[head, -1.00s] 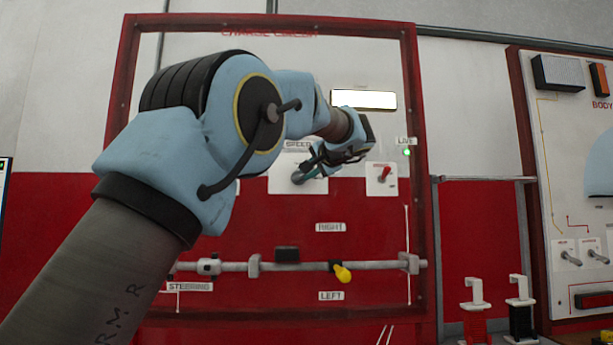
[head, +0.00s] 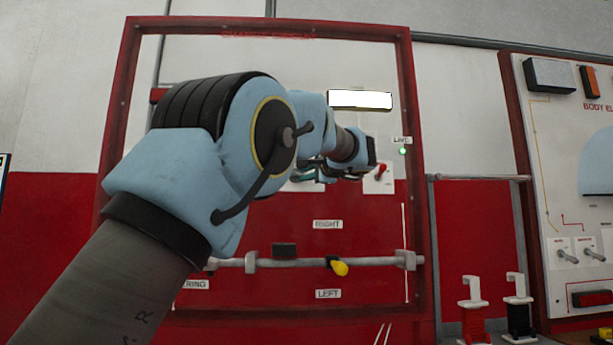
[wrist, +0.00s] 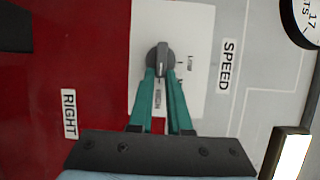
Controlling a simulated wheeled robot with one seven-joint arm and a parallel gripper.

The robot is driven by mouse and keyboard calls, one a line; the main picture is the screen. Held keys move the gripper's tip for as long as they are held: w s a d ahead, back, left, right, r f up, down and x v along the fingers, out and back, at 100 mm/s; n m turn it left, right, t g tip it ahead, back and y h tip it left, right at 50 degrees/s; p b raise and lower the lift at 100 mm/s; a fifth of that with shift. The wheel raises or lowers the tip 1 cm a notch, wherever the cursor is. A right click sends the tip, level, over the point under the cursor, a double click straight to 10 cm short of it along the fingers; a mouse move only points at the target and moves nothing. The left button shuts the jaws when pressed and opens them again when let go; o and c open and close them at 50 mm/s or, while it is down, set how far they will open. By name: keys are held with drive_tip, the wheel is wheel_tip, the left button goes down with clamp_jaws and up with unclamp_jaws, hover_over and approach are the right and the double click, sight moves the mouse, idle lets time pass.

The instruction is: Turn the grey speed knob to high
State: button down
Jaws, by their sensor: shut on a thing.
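The grey speed knob (wrist: 158,60) sits on a white plate (wrist: 203,25) with small printed marks, beside the SPEED label (wrist: 227,66) in the wrist view. My gripper (wrist: 159,72) has its two teal fingers closed on the knob's grip bar. The bar runs up and down in the wrist picture, in line with the fingers.
A red toggle switch (head: 381,171) stands close to the right of my gripper. A bright white display (head: 360,100) is above. A steering bar with a yellow knob (head: 340,268) runs below. A red frame (head: 418,220) borders the panel.

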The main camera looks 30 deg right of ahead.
drive_tip(key=c, duration=0.9)
unclamp_jaws()
drive_tip(key=shift+o, duration=0.2)
drive_tip(key=s+b, duration=0.1)
drive_tip(key=s, duration=0.9)
drive_tip(key=shift+s+a+b, duration=0.2)
drive_tip(key=shift+s+b, duration=0.1)
drive_tip(key=shift+s, duration=0.1)
drive_tip(key=shift+f, duration=0.1)
